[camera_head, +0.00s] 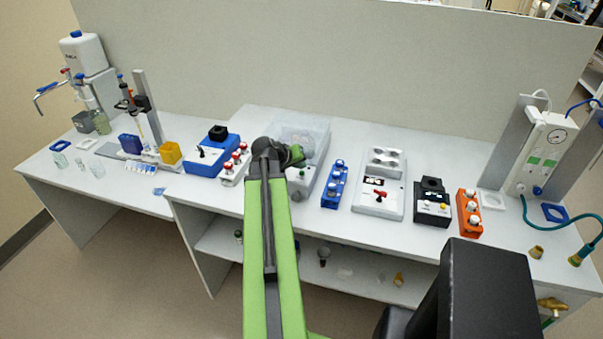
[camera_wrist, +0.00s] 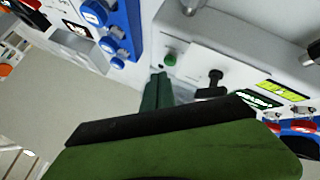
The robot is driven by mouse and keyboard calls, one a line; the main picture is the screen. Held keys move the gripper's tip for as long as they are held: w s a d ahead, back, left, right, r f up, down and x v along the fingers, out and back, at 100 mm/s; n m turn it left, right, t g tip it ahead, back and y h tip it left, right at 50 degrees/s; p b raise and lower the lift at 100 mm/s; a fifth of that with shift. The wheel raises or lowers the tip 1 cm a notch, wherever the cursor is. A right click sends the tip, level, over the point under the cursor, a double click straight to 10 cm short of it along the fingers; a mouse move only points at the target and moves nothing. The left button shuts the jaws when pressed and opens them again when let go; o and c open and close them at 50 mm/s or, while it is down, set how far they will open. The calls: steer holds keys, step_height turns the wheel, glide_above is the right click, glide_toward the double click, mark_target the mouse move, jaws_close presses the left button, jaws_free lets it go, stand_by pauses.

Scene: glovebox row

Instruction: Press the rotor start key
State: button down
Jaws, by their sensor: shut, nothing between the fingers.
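The white device (camera_head: 308,178) with a clear lid (camera_head: 313,132) stands mid-bench, partly hidden behind my arm. In the wrist view its front panel (camera_wrist: 195,52) shows a round green key (camera_wrist: 170,59), a black knob (camera_wrist: 213,82) and lit green displays (camera_wrist: 280,91). The green key looks like the rotor start key, but I cannot read a label. My gripper (camera_wrist: 162,80) is shut and empty, its green fingertips just below the green key in the picture. I cannot tell whether they touch the panel. In the head view my gripper (camera_head: 295,155) is over the device's front.
A blue rack (camera_head: 334,186) stands close on the right of the device, and a rack with red-topped pieces (camera_head: 235,164) close on the left. Further right are a grey-white device (camera_head: 366,206), a black block (camera_head: 432,204) and an orange rack (camera_head: 468,213). A shelf runs below the bench.

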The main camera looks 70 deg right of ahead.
steer(key=shift+f+b, duration=0.45)
